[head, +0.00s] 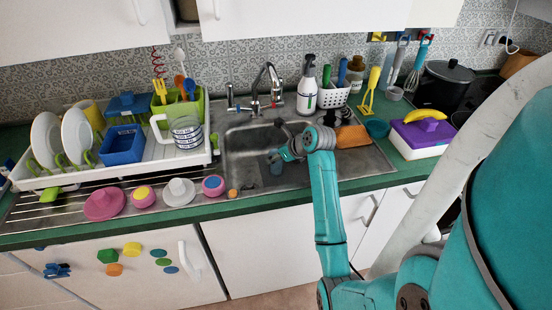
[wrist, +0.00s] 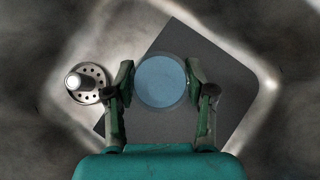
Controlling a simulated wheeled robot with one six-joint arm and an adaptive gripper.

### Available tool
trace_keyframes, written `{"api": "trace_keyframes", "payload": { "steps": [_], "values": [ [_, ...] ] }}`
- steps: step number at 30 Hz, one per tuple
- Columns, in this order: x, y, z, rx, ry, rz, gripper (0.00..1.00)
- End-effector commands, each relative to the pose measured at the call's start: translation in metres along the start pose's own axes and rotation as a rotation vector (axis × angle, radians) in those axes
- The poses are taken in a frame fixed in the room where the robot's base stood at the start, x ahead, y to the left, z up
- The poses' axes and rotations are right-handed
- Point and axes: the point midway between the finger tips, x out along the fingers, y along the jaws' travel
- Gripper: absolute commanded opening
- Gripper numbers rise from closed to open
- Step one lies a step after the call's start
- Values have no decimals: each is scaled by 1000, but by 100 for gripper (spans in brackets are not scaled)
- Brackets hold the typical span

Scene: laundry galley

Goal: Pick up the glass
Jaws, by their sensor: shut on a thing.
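The glass is a round, blue-tinted thing (wrist: 160,81), seen from above in the wrist view between my two fingers. My gripper (wrist: 160,85) is shut on it, with one fingertip at each side. In the head view my gripper (head: 278,157) reaches down into the metal sink. Only a small bluish part of the glass (head: 276,167) shows below my fingers there. A dark square (wrist: 213,100) lies under the glass on the basin floor. I cannot tell whether the glass touches it.
A round drain (wrist: 86,84) lies left of the glass. The sink walls surround my gripper, and the tap (head: 268,85) stands behind it. A dish rack (head: 150,165) fills the left counter. A white box with a purple lid (head: 422,137) stands at right.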

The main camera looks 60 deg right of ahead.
Motion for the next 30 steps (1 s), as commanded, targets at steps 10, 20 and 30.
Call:
{"api": "trace_keyframes", "payload": {
  "steps": [10, 20, 30],
  "values": [
    [-36, 0, -22, -2, -6, -3, 3],
    [-85, -2, 30, -5, -6, -4, 3],
    [-122, -2, 66, -2, -4, -1, 3]
  ]
}}
